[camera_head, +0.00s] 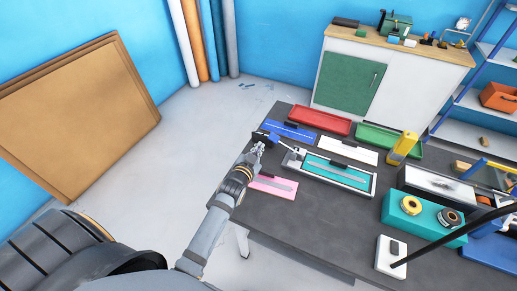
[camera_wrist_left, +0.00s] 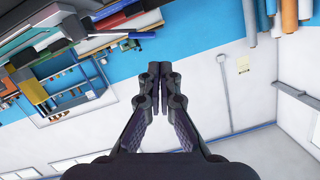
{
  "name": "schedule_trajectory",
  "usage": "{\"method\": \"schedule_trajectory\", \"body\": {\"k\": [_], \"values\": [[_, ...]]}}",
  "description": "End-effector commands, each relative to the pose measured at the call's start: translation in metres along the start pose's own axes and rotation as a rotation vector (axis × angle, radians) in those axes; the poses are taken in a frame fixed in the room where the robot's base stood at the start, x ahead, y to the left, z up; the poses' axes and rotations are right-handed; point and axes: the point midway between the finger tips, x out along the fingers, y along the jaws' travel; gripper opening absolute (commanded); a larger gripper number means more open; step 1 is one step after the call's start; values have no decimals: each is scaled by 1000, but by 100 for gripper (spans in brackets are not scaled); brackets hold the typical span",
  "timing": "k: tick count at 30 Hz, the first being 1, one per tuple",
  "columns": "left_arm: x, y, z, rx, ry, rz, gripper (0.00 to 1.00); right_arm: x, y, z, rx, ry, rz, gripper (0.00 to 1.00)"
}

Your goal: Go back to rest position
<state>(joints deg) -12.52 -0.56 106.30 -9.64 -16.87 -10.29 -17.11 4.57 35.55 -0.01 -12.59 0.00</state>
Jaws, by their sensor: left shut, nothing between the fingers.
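My left gripper (camera_head: 262,140) is at the far left corner of the dark table, above or beside a blue board (camera_head: 290,131). In the left wrist view its fingers (camera_wrist_left: 153,75) are together with nothing between them. That view looks at walls and shelving, with no board near the fingertips. A pink board (camera_head: 274,186) lies close to my left forearm. A teal board (camera_head: 338,170) sits in a grey frame at the table's middle. My right gripper is not in view.
On the dark table (camera_head: 310,228) are a red tray (camera_head: 320,121), a green tray (camera_head: 380,137), a white board (camera_head: 346,148), a yellow object (camera_head: 402,147), a teal box (camera_head: 399,212) with tape rolls, and a white device (camera_head: 391,258) with a black hose. Floor is clear left of the table.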

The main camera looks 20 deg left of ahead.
Motion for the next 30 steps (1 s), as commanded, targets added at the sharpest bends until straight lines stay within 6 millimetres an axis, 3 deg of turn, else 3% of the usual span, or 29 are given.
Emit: {"method": "schedule_trajectory", "body": {"k": [11,14,21,30], "values": [[0,0,1,-1,-4,1,0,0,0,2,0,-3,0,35],[-11,-2,12,-13,-74,13,0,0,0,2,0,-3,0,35],[-88,-1,66,-95,-476,91,0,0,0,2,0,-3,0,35],[-181,4,93,-141,-819,159,0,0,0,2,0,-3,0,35]]}}
